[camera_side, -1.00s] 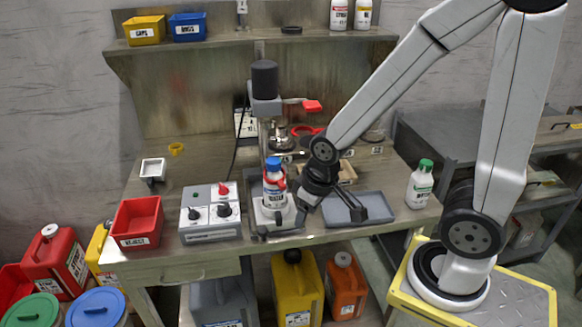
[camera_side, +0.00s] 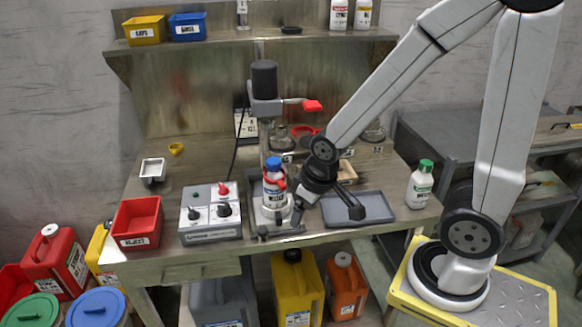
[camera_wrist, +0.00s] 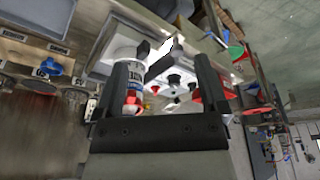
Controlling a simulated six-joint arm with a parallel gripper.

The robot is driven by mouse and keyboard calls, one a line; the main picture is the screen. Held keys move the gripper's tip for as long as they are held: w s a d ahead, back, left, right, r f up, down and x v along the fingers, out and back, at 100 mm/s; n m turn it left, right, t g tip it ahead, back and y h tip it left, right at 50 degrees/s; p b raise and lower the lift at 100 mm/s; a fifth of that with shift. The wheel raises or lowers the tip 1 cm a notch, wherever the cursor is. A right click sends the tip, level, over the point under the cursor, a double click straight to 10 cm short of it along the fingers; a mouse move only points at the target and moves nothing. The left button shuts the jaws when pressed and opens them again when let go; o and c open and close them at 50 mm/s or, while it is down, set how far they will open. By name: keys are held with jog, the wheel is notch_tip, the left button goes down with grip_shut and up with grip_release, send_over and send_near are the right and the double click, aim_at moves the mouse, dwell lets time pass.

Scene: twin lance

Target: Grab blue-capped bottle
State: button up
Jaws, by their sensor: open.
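The blue-capped bottle (camera_side: 273,184) is white with a label and a red band. It stands upright in the stand of the bench machine, under its black motor head. My gripper (camera_side: 325,212) is just right of the bottle and low over the bench, with its fingers spread and nothing between them. In the wrist view, the gripper (camera_wrist: 168,68) shows two parted dark fingers. A white labelled bottle shape with a red part (camera_wrist: 132,98) shows behind the left finger and is partly hidden. I cannot tell if a finger touches the bottle.
A control box (camera_side: 211,212) and a red bin (camera_side: 138,222) stand left of the bottle. A grey tray (camera_side: 378,208) lies right of it, under the gripper. A green-capped bottle (camera_side: 420,186) stands at the bench's right end. The machine's red handle (camera_side: 312,106) projects above.

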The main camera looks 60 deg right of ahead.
aim_at(276, 161)
jog(key=w+d+t, duration=0.2)
jog(key=w, duration=0.1)
jog(key=w+d+r+n+t, duration=0.1)
jog(key=w+d, duration=0.2)
jog(key=w+d+r+t, duration=0.1)
jog(key=w+d+t, duration=0.1)
jog(key=w+d, duration=0.1)
jog(key=shift+w+d+r+n+t, duration=0.1)
jog(key=shift+w+d+n+t, duration=0.2)
jog(key=shift+w, duration=0.3)
jog(key=d+n+y, duration=0.1)
jog(key=n+y, duration=0.1)
jog(key=r+n+y, duration=0.1)
jog(key=n+y, duration=0.1)
jog(key=y, duration=0.1)
jog(key=w+d+n+t+y, duration=0.1)
jog(key=n+y, duration=0.1)
jog(key=shift+d+r+y, duration=0.25)
jog(key=shift+d+y, duration=0.1)
jog(key=shift+y, duration=0.05)
jog(key=shift+s+d+r+n+g+y, duration=0.2)
jog(key=shift+s+d+n+g+y, duration=0.1)
jog(key=shift+s+n+y, duration=0.3)
jog(key=shift+x, duration=4)
jog(key=shift+w+r, duration=0.1)
jog(key=shift+r, duration=0.05)
grip_shut()
